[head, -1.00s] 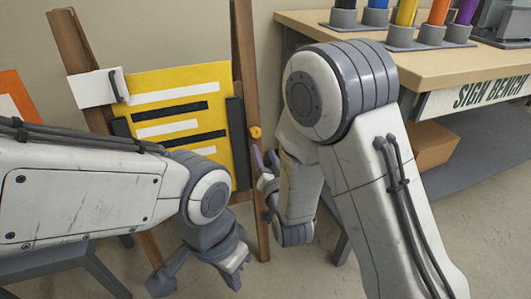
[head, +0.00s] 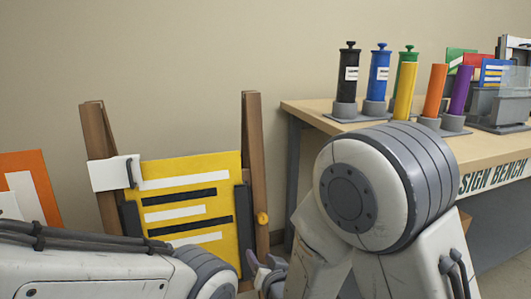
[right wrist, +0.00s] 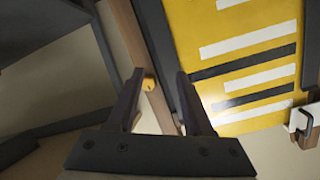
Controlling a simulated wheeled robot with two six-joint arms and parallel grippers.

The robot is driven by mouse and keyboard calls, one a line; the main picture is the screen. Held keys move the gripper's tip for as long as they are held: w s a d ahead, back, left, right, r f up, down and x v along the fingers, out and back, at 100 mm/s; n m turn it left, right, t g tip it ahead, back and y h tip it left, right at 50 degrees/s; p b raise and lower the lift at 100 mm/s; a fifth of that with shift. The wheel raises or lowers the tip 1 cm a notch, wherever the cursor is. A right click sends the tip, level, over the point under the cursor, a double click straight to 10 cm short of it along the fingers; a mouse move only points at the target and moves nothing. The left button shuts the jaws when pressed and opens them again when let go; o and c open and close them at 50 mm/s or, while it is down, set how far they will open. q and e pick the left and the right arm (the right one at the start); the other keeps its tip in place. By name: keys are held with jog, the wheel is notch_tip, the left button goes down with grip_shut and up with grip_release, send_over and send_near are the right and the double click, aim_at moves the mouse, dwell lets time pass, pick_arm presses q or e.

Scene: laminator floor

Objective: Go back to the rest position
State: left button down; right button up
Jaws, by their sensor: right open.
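My right gripper (head: 268,268) is low in the head view, beside the right post of the easel (head: 254,165). In the right wrist view its two fingers (right wrist: 160,80) stand apart with nothing held between them. A yellow knob (right wrist: 149,82) on the wooden post shows beyond the gap. My left arm comes in from the lower left, in front of the easel, and its gripper is below the picture edge. A yellow sign board (head: 190,178) with white and black strips rests on the easel, apart from the right fingers.
The sign bench (head: 310,108) stands at the right, behind my right arm. It holds black (head: 349,75), blue (head: 379,78), yellow, orange (head: 434,92) and purple cylinders in grey holders. An orange panel (head: 30,180) is at the far left. Plain wall fills the upper left.

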jog(key=s+a+n+g+p, duration=0.1)
jog(key=s+n+g, duration=0.55)
jog(key=s, duration=0.65)
jog(key=s+d+r+n+g+h, duration=0.1)
jog(key=s+d+r+g, duration=0.15)
jog(key=s, duration=0.45)
jog(key=s+d+r+n+g+h, duration=0.1)
jog(key=s+d+r+g+h, duration=0.1)
jog(key=s+d+g, duration=0.35)
notch_tip(320, 180, up, 38)
jog(key=s+a+t+p, duration=0.1)
jog(key=p, duration=3.8)
jog(key=shift+s+f, duration=0.15)
jog(key=shift+s, duration=0.2)
jog(key=shift+a, duration=0.1)
